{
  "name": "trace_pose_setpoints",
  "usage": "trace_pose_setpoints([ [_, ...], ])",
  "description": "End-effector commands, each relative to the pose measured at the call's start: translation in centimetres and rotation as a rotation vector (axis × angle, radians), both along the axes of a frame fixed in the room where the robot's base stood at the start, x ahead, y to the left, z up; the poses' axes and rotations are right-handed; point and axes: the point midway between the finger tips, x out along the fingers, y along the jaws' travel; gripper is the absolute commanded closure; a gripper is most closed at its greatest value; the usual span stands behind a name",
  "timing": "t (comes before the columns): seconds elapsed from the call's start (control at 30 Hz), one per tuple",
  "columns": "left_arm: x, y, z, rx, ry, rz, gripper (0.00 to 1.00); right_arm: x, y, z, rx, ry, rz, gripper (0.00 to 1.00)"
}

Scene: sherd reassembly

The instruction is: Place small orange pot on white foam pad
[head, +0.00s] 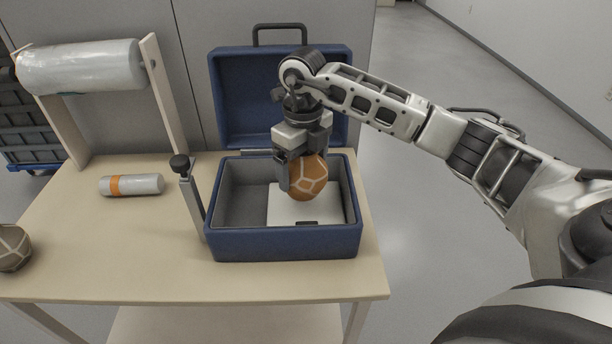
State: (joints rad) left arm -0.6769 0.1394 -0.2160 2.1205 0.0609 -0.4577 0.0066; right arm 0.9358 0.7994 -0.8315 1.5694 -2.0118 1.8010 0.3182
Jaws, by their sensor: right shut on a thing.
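The small orange pot (309,178), with pale joint lines over its surface, is in the grip of my right gripper (305,172). The gripper points down and is shut on the pot. The pot is over the white foam pad (288,210) inside the open blue case. It hides part of the pad, and I cannot tell whether it touches the pad. My left gripper is not in view.
The blue case (285,245) stands on a wooden table (130,245), its lid open at the back. A grey upright post (192,205) is at its left. A white roll with an orange band (131,185), a wrapped roll on a stand (82,68) and a brown pot (12,247) are further left.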

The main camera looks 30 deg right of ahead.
Motion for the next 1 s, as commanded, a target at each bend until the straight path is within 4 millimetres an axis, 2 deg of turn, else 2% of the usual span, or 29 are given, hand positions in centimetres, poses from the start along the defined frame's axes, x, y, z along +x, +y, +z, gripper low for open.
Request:
trace_pose_setpoints([
  [0.1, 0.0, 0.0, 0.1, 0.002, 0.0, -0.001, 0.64, 0.0, -0.7, -1.1, 0.0, 0.001, -0.001, 0.5],
  [0.3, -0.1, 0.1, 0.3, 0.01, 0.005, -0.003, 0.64, 0.1, -0.6, -3.6, 0.0, -0.001, 0.0, 0.5],
  [0.63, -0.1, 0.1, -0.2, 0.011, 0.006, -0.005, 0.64, 0.1, -0.6, -4.0, -0.001, -0.002, 0.0, 0.5],
  [0.67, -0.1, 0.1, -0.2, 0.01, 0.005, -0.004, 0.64, 0.0, -0.6, -4.1, -0.001, 0.001, 0.0, 0.1],
  [0.7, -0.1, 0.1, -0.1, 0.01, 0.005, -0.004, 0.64, 0.0, -0.6, -4.0, -0.001, 0.001, 0.0, 0.0],
  [1.0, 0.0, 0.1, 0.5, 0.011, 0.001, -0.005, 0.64, 0.0, -0.6, -3.5, -0.001, 0.0, 0.0, 0.0],
])
